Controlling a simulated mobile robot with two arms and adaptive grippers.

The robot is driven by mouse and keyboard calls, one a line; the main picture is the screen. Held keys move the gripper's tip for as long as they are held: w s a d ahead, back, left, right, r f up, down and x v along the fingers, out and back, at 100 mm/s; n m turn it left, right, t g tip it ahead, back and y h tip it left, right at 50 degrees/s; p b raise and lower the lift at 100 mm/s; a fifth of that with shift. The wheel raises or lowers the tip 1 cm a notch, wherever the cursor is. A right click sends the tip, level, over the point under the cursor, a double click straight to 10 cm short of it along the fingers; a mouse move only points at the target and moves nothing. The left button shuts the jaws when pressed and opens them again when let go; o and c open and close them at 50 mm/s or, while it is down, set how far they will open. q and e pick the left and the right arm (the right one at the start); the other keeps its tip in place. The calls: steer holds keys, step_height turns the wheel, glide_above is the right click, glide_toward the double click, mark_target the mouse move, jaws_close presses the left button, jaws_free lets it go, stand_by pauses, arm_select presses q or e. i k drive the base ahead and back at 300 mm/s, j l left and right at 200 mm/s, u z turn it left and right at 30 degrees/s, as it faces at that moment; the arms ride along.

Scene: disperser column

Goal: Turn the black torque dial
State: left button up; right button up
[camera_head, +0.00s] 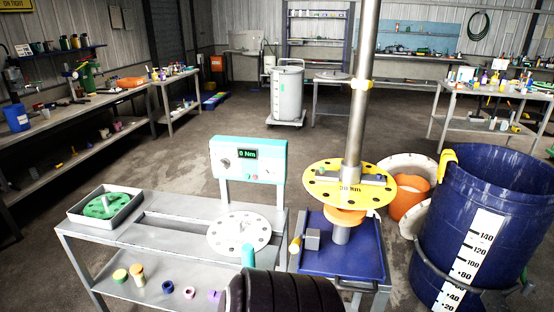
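The black torque dial (226,163) is a small round knob on the left of the front of a teal and white control box (249,160). Small buttons sit below and right of the display. The dial's pointer is too small to read. Neither of my grippers shows in the head view, and nothing touches the dial.
A black ribbed shape (284,292) fills the bottom middle. A yellow disc (322,190) on a steel shaft stands right of the box, above a blue tray (370,255). A white perforated disc (224,235) lies on the bench. A blue drum (455,210) stands far right.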

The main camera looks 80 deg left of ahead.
mark_target(224, 162)
steer(key=u, duration=2.95)
